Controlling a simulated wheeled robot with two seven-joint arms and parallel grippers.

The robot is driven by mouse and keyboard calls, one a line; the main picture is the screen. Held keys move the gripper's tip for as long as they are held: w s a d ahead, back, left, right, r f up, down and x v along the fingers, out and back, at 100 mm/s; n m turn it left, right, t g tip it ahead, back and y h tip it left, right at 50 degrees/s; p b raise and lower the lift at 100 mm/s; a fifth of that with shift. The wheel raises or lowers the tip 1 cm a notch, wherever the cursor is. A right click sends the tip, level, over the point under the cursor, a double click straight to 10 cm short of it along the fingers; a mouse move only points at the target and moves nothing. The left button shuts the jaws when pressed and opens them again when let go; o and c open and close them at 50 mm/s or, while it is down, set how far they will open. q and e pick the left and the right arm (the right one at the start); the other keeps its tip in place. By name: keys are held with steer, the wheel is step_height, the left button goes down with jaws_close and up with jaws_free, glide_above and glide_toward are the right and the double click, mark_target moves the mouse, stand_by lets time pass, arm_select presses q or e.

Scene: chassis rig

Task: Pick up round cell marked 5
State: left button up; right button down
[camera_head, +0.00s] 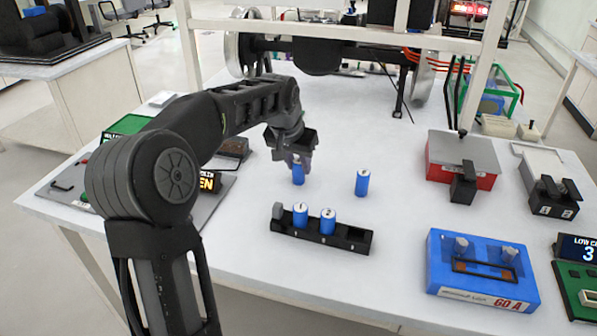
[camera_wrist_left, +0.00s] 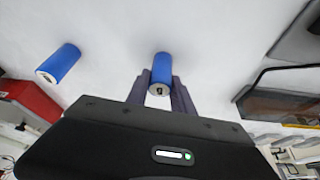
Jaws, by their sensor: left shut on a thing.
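A blue round cell (camera_head: 298,175) stands on the white table below my left gripper (camera_head: 301,160), whose fingers are around its upper part. In the left wrist view the same cell (camera_wrist_left: 161,75) is between the two fingers (camera_wrist_left: 160,92); its pale end carries a mark too small to read. My left gripper is shut on this cell. A second loose blue cell (camera_head: 362,183) stands to the right, apart from the gripper; it also shows in the left wrist view (camera_wrist_left: 60,62). Two more blue cells (camera_head: 300,215) (camera_head: 328,221) stand in a black holder (camera_head: 285,232). My right gripper is out of view.
A blue box (camera_head: 440,270) marked 60 A lies at the front right. A red box with a grey lid (camera_head: 455,150) and a grey device (camera_head: 545,180) stand behind it. A dark panel with a lit display (camera_head: 207,181) is at the left. The table between the cells and red box is clear.

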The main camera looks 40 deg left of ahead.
mark_target(299, 161)
arm_select(q)
steer(key=shift+r, duration=0.15)
jaws_close()
step_height(299, 161, up, 10)
steer(key=shift+f+p, duration=0.1)
steer(key=shift+p, duration=0.55)
